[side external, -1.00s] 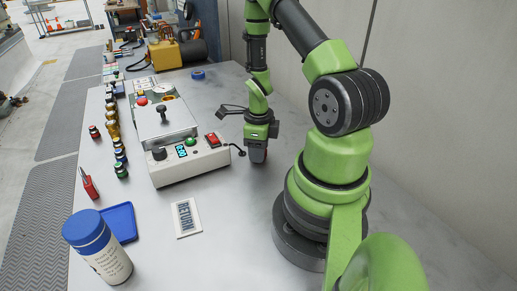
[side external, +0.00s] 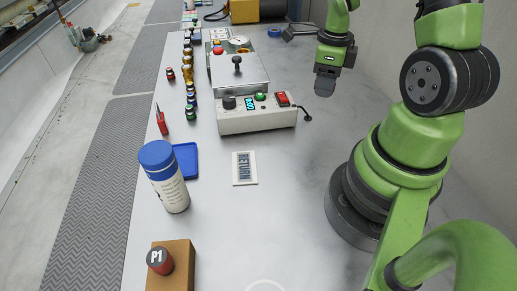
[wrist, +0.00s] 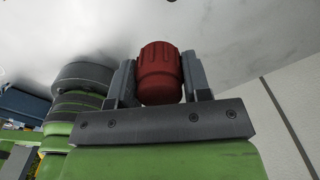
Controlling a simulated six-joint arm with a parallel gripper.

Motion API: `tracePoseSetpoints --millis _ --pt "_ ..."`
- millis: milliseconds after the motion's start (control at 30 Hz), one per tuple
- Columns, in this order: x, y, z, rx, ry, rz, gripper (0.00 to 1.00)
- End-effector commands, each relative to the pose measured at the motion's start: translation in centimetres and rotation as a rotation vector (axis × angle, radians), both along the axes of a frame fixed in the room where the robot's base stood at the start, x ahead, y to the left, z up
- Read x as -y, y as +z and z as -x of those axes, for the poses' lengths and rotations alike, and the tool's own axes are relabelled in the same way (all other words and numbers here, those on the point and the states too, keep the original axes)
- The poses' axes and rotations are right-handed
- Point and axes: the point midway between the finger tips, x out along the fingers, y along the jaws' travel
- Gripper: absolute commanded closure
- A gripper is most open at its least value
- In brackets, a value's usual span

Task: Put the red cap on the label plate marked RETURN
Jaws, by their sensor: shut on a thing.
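My gripper (side external: 325,90) is to the right of the grey control box, in the air or over the bench; its height is hard to judge. In the wrist view my gripper (wrist: 158,85) is shut on the red cap (wrist: 160,72), a ribbed red cylinder between the two grey fingers. The cap cannot be made out in the side view.
The control box (side external: 257,120) has a cable on its right.

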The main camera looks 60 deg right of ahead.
Motion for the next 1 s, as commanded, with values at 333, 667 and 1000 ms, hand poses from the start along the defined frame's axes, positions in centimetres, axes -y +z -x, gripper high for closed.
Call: tracePoseSetpoints --millis 333,667,1000 --pt "-10.7 0.3 -6.4 0.001 0.812 0.000 0.78" --pt "-19.8 0.6 -7.3 0.001 1.402 0.000 0.78" --pt "-21.2 -3.2 -7.0 -0.007 1.500 -0.005 0.78"
